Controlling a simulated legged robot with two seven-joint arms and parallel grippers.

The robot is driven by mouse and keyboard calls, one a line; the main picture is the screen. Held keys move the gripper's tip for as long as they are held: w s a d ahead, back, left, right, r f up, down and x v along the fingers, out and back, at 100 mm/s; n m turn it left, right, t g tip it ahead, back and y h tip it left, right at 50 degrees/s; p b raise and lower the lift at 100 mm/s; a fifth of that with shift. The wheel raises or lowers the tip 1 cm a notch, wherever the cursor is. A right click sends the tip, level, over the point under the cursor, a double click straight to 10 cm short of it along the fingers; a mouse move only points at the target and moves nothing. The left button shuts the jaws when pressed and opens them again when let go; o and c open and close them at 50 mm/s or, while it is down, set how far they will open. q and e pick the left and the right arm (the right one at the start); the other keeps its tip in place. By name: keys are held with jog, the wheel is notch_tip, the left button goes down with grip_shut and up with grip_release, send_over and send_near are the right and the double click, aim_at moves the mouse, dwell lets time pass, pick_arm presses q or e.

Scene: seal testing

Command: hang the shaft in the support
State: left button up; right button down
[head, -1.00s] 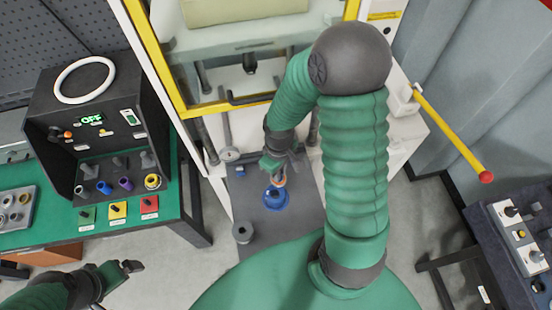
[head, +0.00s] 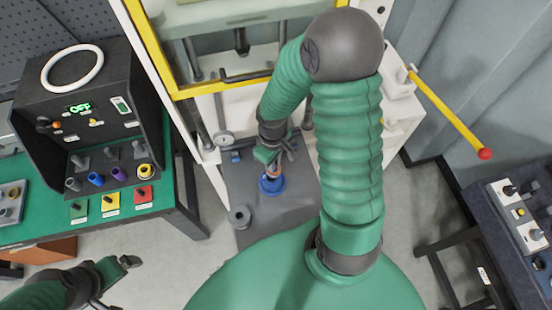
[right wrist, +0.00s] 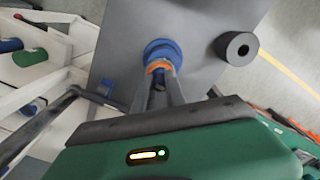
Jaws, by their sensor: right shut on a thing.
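A slim piece with an orange band (head: 274,172), which looks like the shaft, is between the fingertips of my right gripper (head: 271,164). The right gripper is shut on it, above the grey plate. A round blue part (head: 271,186) lies directly at its lower end; I cannot tell whether they are joined. In the right wrist view the orange band (right wrist: 158,67) sits against the blue part (right wrist: 163,49), between the two fingers (right wrist: 160,85). I cannot tell which part is the support. My left gripper (head: 127,263) is at lower left, away from the plate; its jaw opening is unclear.
The grey plate (head: 270,225) lies in front of the yellow-framed machine (head: 220,90). A grey ring (head: 239,217) sits on its left side, also in the right wrist view (right wrist: 236,46). A green bench (head: 165,213) with a black control box stands left; a yellow lever (head: 447,110) sticks out right.

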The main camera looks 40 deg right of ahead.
jog(key=shift+a, duration=0.95)
jog(key=shift+d, duration=0.25)
jog(key=shift+a, duration=0.1)
jog(key=shift+d, duration=0.45)
jog(key=shift+a+r+p, duration=0.1)
jog(key=shift+r+p, duration=0.1)
jog(key=shift+p, duration=0.2)
pick_arm(q)
jog(key=shift+w+a+r, duration=0.1)
jog(key=shift+a+r, duration=0.1)
jog(key=shift+a, duration=0.8)
